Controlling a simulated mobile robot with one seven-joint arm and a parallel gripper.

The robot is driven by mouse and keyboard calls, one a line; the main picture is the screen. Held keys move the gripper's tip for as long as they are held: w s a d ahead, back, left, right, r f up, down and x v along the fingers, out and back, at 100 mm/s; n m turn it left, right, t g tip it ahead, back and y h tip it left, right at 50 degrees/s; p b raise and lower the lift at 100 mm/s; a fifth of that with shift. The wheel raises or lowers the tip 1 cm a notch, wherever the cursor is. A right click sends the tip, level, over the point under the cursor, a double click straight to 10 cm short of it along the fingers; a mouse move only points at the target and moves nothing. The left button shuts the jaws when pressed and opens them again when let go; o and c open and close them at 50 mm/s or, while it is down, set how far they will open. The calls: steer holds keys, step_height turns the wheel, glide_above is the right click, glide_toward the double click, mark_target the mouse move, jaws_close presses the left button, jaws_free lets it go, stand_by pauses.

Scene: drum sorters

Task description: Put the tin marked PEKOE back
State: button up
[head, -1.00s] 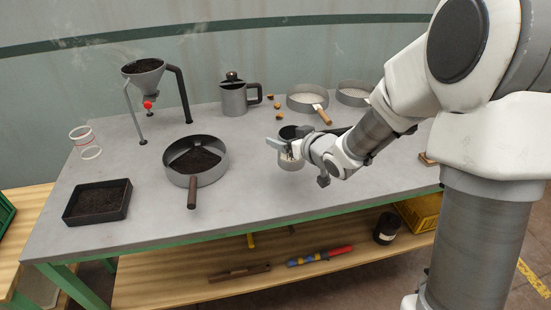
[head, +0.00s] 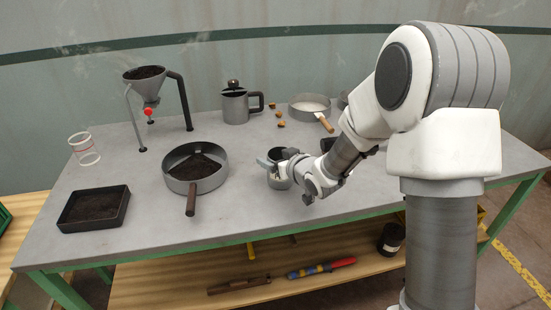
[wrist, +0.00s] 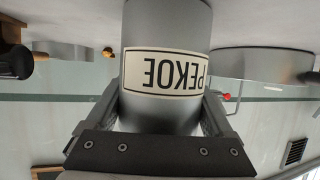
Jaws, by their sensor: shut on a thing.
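The tin marked PEKOE (wrist: 165,108) is a grey cylinder with a pale, dark-framed label, which reads upside down in the wrist view. My gripper (wrist: 158,112) is shut on it, with one finger on each side. In the head view the tin (head: 279,183) is at the table's front middle, partly covered by my gripper (head: 280,167). I cannot tell whether its base touches the table.
A round pan of dark grounds (head: 212,180) with a handle is left of the tin. A black tray (head: 122,211), a funnel stand (head: 185,105), a jug (head: 235,106) and a pale-filled pan (head: 325,112) stand around. The table (head: 240,225) is clear in front.

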steer(key=o, duration=1.2)
steer(key=shift+f, duration=0.1)
steer(key=shift+s+r+p, duration=0.1)
steer(key=shift+r+p, duration=0.2)
steer(key=s+d+r+m+g+h+p, duration=0.1)
steer(key=s+d+r+m+h, duration=0.1)
steer(key=s+d+r+h, duration=0.4)
steer(key=s+d+r+m+g+h+p, duration=0.1)
steer(key=s+d+r+m, duration=0.1)
steer(key=s+d+r, duration=0.7)
steer(key=s+d+m+g, duration=0.2)
steer(key=s+g, duration=0.1)
steer(key=s, duration=1.6)
steer(key=shift+s+d+r+g, duration=0.2)
steer(key=shift+r+g, duration=0.15)
steer(key=shift+g, duration=0.05)
